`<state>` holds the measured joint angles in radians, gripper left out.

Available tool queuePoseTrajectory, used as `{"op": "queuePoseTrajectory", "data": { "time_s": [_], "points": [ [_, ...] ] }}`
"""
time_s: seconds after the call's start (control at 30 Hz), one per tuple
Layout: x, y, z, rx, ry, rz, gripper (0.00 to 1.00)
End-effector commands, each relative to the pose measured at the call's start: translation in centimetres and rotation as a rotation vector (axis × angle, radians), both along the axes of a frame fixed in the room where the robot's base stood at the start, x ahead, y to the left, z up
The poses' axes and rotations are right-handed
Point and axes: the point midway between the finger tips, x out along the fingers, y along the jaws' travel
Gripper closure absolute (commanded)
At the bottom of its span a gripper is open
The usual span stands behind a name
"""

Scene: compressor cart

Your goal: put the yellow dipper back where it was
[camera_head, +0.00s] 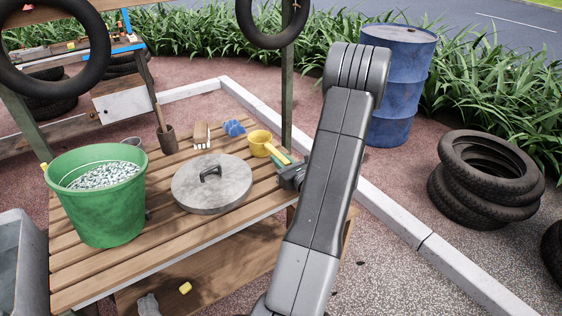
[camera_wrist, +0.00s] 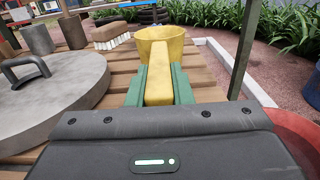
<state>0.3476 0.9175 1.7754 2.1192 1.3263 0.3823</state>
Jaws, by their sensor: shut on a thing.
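The yellow dipper (camera_head: 261,142) is over the right end of the slatted wooden table, its handle pointing toward my gripper. In the wrist view the dipper's cup (camera_wrist: 163,44) is upright at the top middle, with the handle running back between the green fingers. My gripper (camera_head: 282,163) is shut on the dipper's handle; its fingers also show in the wrist view (camera_wrist: 160,85). I cannot tell whether the cup touches the slats. The dipper's former place is not marked in these frames.
A grey round lid (camera_head: 198,195) with a handle lies left of the dipper. A green bucket (camera_head: 88,215) of pale pellets stands at the table's left. A brush (camera_head: 201,136), a blue item (camera_head: 234,128) and a brown pot (camera_head: 168,139) stand behind. A post (camera_head: 287,100) rises at the right.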

Motion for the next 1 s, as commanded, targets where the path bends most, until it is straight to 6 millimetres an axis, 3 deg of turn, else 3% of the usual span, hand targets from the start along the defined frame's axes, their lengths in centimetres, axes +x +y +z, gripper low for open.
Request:
{"op": "queuePoseTrajectory", "data": {
  "time_s": [0.43,0.47,0.53,1.0],
  "points": [
    [0.01,0.00,-0.64,-0.001,-0.002,0.000,1.00],
    [0.00,0.00,-0.48,-0.001,-0.001,0.000,0.74],
    [0.00,0.00,-0.45,-0.001,-0.001,0.000,0.61],
    [-0.57,-0.51,-0.18,-0.001,0.000,-0.002,0.59]
  ]
}}
